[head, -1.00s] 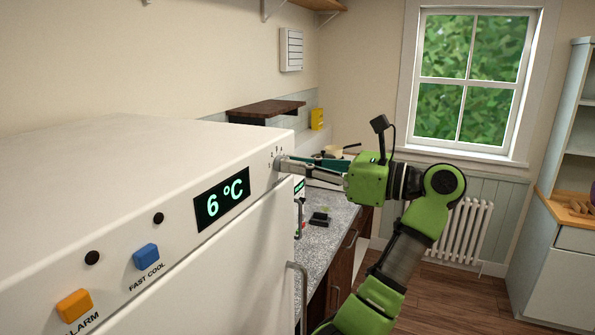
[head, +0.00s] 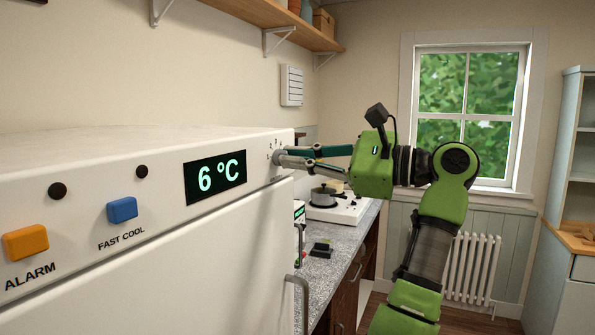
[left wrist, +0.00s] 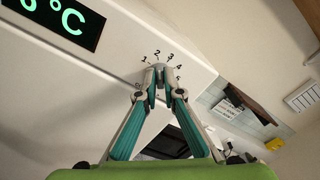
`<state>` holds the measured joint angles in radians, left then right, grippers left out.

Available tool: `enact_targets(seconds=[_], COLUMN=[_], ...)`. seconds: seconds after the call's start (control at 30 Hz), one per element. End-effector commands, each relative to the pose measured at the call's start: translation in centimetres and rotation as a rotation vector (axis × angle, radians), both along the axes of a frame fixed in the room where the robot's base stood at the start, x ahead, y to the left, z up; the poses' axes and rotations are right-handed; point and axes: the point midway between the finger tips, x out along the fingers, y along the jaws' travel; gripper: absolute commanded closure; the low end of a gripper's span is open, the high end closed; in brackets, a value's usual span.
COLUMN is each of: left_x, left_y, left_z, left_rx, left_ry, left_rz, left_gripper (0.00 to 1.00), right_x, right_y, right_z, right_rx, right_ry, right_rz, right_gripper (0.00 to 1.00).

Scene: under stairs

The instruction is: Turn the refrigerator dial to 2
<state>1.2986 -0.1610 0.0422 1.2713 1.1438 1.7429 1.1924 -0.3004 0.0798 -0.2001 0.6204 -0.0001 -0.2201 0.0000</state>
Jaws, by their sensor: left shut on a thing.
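The white refrigerator (head: 110,175) fills the left of the head view. Its small grey dial (head: 277,156) sits at the far right end of the front panel. The dial also shows in the left wrist view (left wrist: 160,67), with printed numbers 1, 2, 3 and 4 around it. My left gripper (head: 284,158) is shut on the dial, its fingertips one on each side of it in the left wrist view (left wrist: 157,78). The fingers partly hide the dial, and I cannot tell where it points. The display (head: 215,177) reads 6 °C. My right gripper is not in view.
An orange ALARM button (head: 25,242) and a blue FAST COOL button (head: 122,210) are on the same panel. A fridge door handle (head: 300,300) sticks out below the dial. Beyond are a counter (head: 325,270) and a pot (head: 324,195) on a white hob.

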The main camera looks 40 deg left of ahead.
Motion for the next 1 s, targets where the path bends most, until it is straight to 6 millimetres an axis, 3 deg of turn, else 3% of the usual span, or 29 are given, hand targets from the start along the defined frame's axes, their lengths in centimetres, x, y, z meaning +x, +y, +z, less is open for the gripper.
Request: enact_targets(seconds=[0.63,0.7,0.73,1.0], left_x=[-0.01,0.00,0.00,-0.01], left_y=[0.00,0.01,0.01,0.01], left_z=[0.06,0.05,0.05,0.02], left_rx=[0.019,0.018,0.018,0.017], left_ry=[-0.054,-0.054,-0.054,-0.054], left_rz=[0.000,-0.001,-0.001,0.000], left_gripper=[1.00,0.80,0.76,0.76], right_x=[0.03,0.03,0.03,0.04], right_y=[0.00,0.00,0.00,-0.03], right_z=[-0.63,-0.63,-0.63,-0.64], right_rx=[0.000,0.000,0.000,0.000], right_ry=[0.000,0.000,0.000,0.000], right_rz=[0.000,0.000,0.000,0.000], right_gripper=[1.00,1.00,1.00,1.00])
